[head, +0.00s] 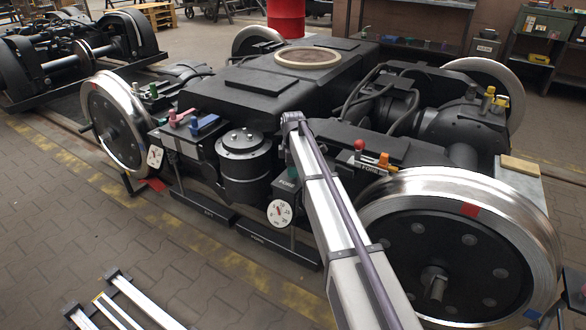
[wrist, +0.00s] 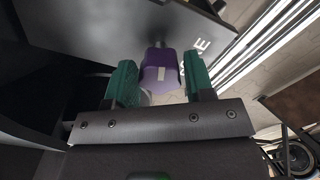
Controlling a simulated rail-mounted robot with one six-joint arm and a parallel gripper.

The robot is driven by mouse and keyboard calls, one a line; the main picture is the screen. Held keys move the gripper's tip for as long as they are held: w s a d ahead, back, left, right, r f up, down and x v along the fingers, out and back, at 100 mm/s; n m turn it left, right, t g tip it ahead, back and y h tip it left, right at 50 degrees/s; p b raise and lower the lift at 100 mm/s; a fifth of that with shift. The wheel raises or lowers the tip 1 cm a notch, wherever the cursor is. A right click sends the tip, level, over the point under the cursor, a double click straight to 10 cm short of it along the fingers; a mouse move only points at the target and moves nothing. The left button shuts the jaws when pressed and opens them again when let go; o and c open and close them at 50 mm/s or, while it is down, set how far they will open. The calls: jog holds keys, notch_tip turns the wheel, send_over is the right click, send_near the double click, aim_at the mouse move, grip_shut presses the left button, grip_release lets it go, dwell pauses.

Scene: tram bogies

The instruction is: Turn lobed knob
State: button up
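The lobed knob (wrist: 160,70) is purple with a pale mark on its face. It sits on a short shaft in front of a dark grey panel in the wrist view. My gripper (wrist: 158,62) has two green fingers, one on each side of the knob. They look apart, with a narrow gap at the right finger; at the left finger I cannot tell gap from contact. In the head view my arm hides the knob, and only a bit of green finger shows beside the arm.
The dark panel (wrist: 75,50) carries partly hidden white lettering. In the head view a white dial gauge (head: 279,213) hangs just left of my arm. A black cylinder (head: 244,165) stands further left, and a large steel wheel (head: 455,245) is close on the right.

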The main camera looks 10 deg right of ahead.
jog(key=c, duration=0.5)
jog(key=shift+m, duration=0.3)
jog(key=m, duration=2)
jog(key=shift+m, duration=0.4)
